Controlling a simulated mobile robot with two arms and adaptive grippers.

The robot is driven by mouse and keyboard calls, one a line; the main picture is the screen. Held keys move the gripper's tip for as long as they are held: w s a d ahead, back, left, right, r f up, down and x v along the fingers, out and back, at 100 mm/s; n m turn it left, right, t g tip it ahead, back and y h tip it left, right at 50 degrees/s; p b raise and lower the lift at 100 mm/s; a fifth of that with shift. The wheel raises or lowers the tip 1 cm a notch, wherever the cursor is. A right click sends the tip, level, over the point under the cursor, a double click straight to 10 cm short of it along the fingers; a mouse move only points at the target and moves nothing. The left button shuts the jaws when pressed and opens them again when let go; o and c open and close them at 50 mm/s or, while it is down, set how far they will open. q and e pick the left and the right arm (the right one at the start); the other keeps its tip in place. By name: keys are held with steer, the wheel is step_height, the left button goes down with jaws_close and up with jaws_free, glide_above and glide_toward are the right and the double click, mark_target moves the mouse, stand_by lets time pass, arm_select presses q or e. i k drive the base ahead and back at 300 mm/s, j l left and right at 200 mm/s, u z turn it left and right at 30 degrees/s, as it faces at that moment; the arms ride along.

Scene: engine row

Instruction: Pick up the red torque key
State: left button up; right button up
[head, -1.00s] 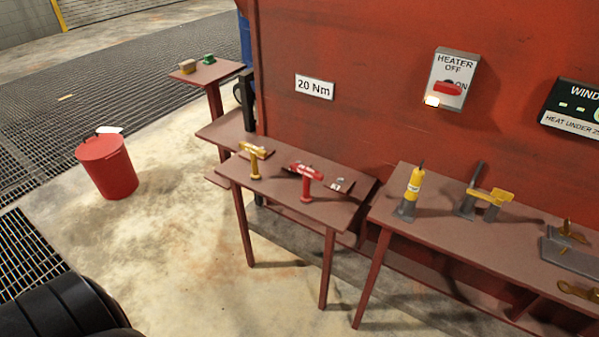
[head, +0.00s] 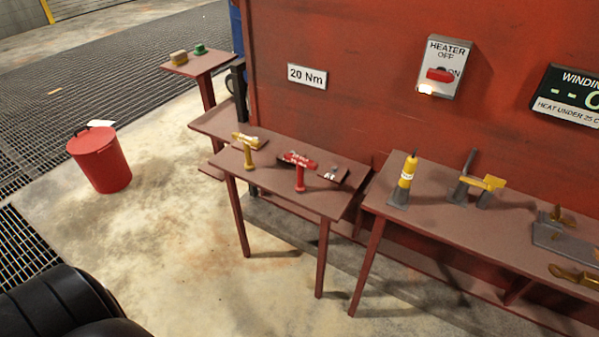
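The red torque key (head: 299,172) stands upright on the small brown table (head: 275,187) in front of the red wall. It has a T-shaped handle on top of a short shaft. A yellow key of similar shape (head: 247,150) stands to its left on the same table. A small dark plate with a light tag (head: 331,174) lies to its right. Neither of my grippers is in the head view.
A longer bench (head: 430,212) with a yellow cylinder tool (head: 405,181) and yellow-handled parts (head: 483,183) stands to the right. A red bin (head: 100,160) stands on the floor at left. A "20 Nm" sign (head: 307,76) hangs above the table. Floor before the table is clear.

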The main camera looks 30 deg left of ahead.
mark_target(301, 188)
steer(key=i+u, duration=0.15)
steer(key=u, duration=0.35)
steer(key=i+l+u, duration=0.1)
steer(key=u, duration=0.4)
steer(key=i+l+u, duration=0.15)
steer(key=u, duration=0.35)
steer(key=i+l, duration=0.1)
steer(key=i, duration=0.65)
